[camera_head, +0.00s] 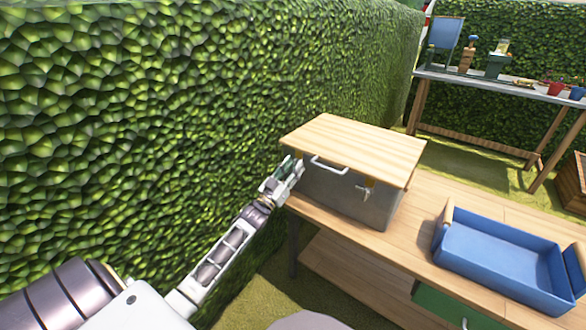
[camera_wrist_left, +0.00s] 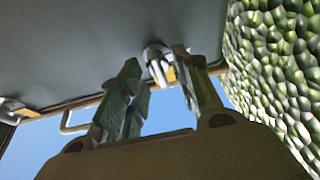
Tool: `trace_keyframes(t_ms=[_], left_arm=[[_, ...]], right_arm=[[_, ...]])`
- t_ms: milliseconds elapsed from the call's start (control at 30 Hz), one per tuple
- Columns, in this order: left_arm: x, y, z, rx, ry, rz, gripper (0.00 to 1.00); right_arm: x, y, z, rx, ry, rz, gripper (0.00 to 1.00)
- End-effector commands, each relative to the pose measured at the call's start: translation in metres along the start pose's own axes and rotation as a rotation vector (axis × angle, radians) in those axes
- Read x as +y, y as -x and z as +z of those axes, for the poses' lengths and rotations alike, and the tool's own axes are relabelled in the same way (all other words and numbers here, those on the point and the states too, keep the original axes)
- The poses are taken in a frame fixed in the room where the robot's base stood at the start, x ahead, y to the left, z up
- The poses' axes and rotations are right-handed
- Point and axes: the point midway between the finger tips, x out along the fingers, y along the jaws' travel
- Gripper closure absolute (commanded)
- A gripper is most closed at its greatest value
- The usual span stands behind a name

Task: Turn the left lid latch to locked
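A grey box (camera_head: 345,198) with a flat wooden lid (camera_head: 355,148) stands on the wooden bench. A pale handle (camera_head: 328,165) is on its front, and a right latch (camera_head: 366,190) is on the right part of the front. My left gripper (camera_head: 293,165) is at the left part of the front and hides the left latch in the head view. In the left wrist view the left latch (camera_wrist_left: 157,62), metal with a yellowish part, shows between the fingertips of my left gripper (camera_wrist_left: 157,64). The fingers are apart; contact cannot be told. My right gripper is not in view.
A blue tray (camera_head: 500,262) sits on the bench (camera_head: 415,228) to the right of the box. A tall green hedge (camera_head: 190,110) rises close behind and left of the box and my left arm. A second table (camera_head: 490,85) with pots stands at the back right.

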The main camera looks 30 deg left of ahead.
Motion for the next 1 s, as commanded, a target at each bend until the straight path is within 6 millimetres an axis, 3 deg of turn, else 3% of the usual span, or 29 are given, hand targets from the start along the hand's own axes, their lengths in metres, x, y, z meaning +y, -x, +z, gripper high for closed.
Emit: trace_keyframes(t_ms=[433,700,1000], left_arm=[[-0.0002,-0.0048,0.0001,-0.001,-0.001,0.000,0.67],[-0.0001,-0.0047,0.0000,-0.001,-0.001,0.000,0.99],[-0.0001,-0.0048,-0.0005,0.000,-0.020,0.008,1.00]], right_arm=[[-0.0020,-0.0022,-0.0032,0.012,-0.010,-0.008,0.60],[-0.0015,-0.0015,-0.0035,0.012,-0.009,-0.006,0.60],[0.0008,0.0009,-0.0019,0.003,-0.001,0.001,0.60]])
